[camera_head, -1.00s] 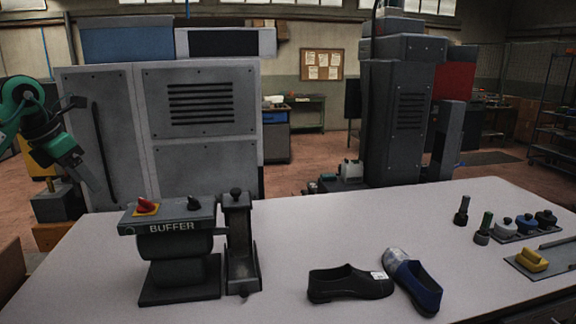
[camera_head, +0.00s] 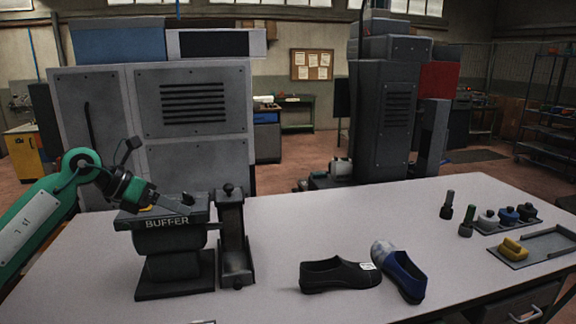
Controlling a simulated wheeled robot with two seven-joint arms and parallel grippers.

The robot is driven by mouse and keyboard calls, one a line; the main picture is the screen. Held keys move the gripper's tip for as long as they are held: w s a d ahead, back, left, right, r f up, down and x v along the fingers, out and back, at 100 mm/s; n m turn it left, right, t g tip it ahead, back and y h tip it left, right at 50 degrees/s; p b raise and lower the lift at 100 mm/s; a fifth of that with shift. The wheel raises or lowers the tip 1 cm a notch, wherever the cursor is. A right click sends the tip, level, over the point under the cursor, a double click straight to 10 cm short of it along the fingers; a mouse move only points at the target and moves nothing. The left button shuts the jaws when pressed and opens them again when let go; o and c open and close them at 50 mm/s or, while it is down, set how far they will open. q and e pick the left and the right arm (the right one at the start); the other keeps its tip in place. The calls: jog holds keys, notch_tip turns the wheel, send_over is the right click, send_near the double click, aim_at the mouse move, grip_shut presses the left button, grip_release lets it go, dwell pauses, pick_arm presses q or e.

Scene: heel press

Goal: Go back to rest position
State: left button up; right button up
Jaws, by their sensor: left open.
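My left arm comes in from the left, and its left gripper (camera_head: 174,204) is open and empty over the top of the buffer (camera_head: 167,245). It hides the buffer's red button, and I cannot tell whether it touches the buffer's top. The black shoe (camera_head: 335,275) lies on the table with a white tag near its right end. The blue shoe (camera_head: 405,277) with a pale grey end lies beside it, angled. My right gripper is not in view.
Small dark-handled tools (camera_head: 468,220), several knobs (camera_head: 508,214) and a yellow block (camera_head: 513,249) on a tray stand at the right. A large grey cabinet (camera_head: 195,135) and a dark machine (camera_head: 385,110) stand behind.

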pick_arm(q)
jog(key=s+d+f+n+t+h, duration=0.1)
jog(key=s+d+n+t+h, duration=0.15)
jog(key=d+n+h, duration=0.35)
jog(key=s+d+f+n+t+h, duration=0.2)
jog(key=d+t+h, duration=0.1)
jog(key=d, duration=0.5)
jog(key=s+a+f+n+t+y, duration=0.3)
jog(key=s+a+f+n+y, duration=0.15)
jog(key=f+n+y, duration=0.75)
jog(key=s+a+f+n+t+y, duration=0.35)
jog(key=a+f+n+y, duration=0.35)
jog(key=n, duration=0.9)
jog(key=s+f+n+g, duration=0.3)
jog(key=s+f+g, duration=0.4)
jog(key=s+f, duration=0.5)
jog(key=s+f+n+g, duration=0.3)
jog(key=s+f+g, duration=0.35)
jog(key=s, duration=0.95)
notch_tip(320, 180, down, 32)
jog(key=s+a+f+g, duration=0.2)
jog(key=s+a+f, duration=0.1)
jog(key=s+f, duration=1.5)
jog(key=shift+s+a+f, duration=0.15)
jog(key=shift+s+f, duration=0.25)
